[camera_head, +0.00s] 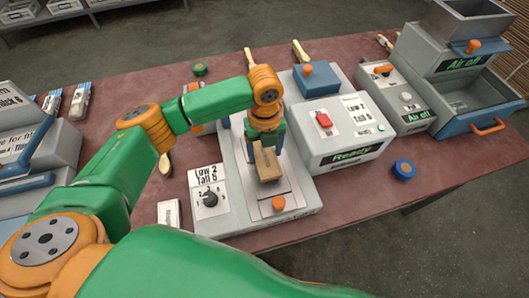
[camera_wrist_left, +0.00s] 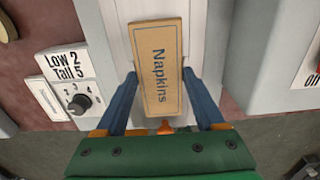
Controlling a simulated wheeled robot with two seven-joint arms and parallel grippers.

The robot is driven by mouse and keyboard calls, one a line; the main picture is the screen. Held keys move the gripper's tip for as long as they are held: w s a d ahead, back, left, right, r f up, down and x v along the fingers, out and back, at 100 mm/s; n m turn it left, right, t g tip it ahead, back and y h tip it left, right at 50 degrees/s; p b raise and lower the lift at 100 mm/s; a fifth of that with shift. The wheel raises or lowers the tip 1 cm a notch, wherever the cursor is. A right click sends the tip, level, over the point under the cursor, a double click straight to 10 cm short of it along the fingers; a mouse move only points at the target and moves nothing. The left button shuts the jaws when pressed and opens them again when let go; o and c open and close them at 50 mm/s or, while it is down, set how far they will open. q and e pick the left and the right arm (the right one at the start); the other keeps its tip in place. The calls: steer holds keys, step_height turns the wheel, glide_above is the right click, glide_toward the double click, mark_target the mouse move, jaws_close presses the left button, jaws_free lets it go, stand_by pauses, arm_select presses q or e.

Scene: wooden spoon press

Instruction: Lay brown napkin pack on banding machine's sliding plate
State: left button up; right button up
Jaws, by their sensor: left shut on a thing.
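The brown napkin pack (camera_head: 268,168) is a small cardboard-coloured block; its "Napkins" label shows in the left wrist view (camera_wrist_left: 158,50). My left gripper (camera_head: 266,150) points down over the banding machine (camera_head: 306,212), its blue fingers shut on the pack's two sides, as the left wrist view (camera_wrist_left: 159,74) also shows. The pack is over the pale sliding plate (camera_head: 286,188), which has an orange knob (camera_head: 279,203) at its near end. I cannot tell whether the pack touches the plate. My right gripper is not in view.
A Low/Tall dial panel (camera_head: 209,199) stands left of the plate. A grey box marked "Ready" (camera_head: 350,153) stands to its right. A blue round thing (camera_head: 404,169) lies farther right. A white card-like box (camera_head: 169,214) lies on the reddish table (camera_head: 130,85) at left.

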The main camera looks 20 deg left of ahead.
mark_target(264, 155)
arm_select(q)
steer(key=shift+s+a+f, duration=0.1)
steer(key=shift+f, duration=0.9)
steer(key=o, duration=1.3)
steer(key=shift+f, duration=0.1)
step_height(264, 155, up, 12)
steer(key=b, duration=0.1)
steer(key=shift+r, duration=0.2)
